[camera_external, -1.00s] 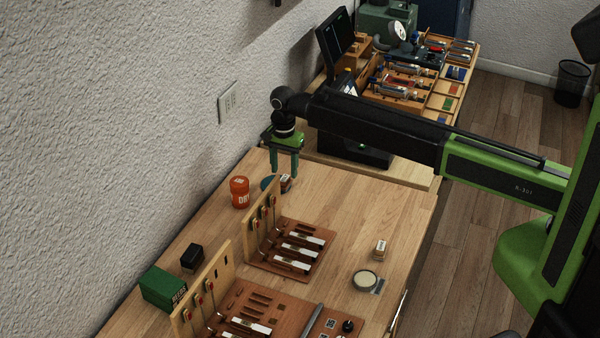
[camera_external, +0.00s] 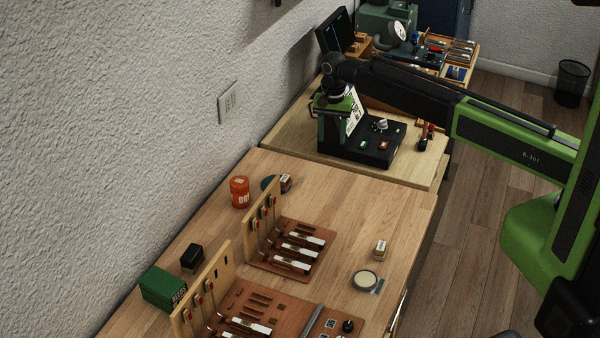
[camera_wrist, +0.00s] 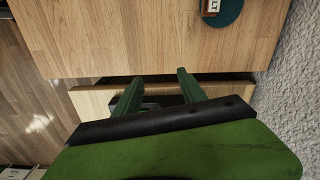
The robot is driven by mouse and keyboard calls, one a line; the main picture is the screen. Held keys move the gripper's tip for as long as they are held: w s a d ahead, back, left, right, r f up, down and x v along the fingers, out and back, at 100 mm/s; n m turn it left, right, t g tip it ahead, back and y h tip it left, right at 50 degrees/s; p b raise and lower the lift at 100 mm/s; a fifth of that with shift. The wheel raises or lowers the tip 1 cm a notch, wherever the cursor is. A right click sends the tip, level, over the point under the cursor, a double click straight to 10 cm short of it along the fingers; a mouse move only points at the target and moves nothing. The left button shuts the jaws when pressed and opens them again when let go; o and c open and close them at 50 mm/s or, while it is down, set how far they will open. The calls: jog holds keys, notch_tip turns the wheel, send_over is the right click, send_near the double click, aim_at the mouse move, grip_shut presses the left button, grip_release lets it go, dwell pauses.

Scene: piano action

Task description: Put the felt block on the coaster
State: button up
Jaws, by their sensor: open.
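In the external view, the small block (camera_external: 286,182) stands at the right side of the coaster (camera_external: 267,183), near the wall; exact contact is hard to tell there. My gripper (camera_wrist: 160,77) is open and empty, well away from the block, above the gap and the far bench. It also shows in the external view (camera_external: 334,135).
An orange-red tin (camera_external: 240,192) stands left of the coaster. A wooden rack with upright hammers (camera_external: 262,225) is in front. Another small block (camera_external: 381,249) and a pale round dish (camera_external: 365,280) sit at the right. A black device (camera_external: 365,150) stands on the far bench.

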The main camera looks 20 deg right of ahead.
jog(key=s+d+n, duration=0.2)
jog(key=s+d, duration=0.3)
jog(key=d, duration=0.7)
jog(key=s+d+n, duration=0.2)
jog(key=s+d, duration=0.4)
jog(key=d, duration=0.7)
jog(key=s+d+n, duration=0.2)
jog(key=s+d, duration=0.3)
jog(key=d, duration=0.7)
jog(key=shift+s+d+n, duration=0.2)
jog(key=shift+d+n, duration=0.15)
jog(key=shift+n, duration=0.05)
notch_tip(320, 180, down, 4)
jog(key=b, duration=0.4)
jog(key=shift+r, duration=0.1)
